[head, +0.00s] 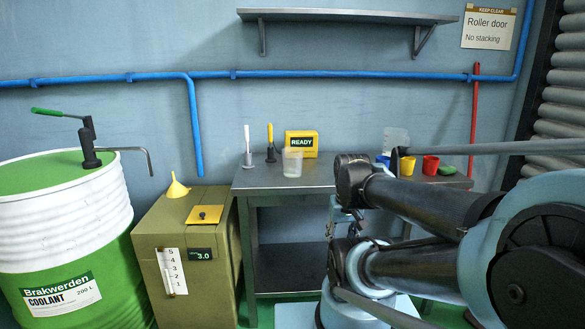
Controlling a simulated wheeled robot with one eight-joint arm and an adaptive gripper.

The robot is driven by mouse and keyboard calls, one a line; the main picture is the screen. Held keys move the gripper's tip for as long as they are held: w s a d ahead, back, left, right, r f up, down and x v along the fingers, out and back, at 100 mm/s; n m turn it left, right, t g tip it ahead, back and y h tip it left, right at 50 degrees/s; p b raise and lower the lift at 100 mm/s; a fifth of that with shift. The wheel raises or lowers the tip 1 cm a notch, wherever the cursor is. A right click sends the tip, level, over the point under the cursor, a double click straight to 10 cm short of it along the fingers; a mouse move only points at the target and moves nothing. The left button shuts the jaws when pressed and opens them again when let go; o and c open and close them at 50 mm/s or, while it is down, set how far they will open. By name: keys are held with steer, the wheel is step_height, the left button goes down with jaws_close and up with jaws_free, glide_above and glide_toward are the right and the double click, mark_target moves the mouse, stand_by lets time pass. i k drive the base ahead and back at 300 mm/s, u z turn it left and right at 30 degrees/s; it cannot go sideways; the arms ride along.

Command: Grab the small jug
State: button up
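I cannot make out handles on either. My arm reaches in from the right and covers part of the bench's right side. What seems to be my gripper (346,222) is at the bench's front edge, right of and lower than the small jug and apart from it. Its fingers are too small and blurred to read.
Yellow (407,165) and red (430,165) cups stand right. A shelf (345,16) hangs above. An olive cabinet (188,240) and coolant drum (65,230) stand left.

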mark_target(291, 156)
steer(key=u, duration=0.95)
steer(key=k, duration=1.1)
steer(key=z, duration=0.95)
steer(key=i, duration=1)
steer(key=u, duration=0.05)
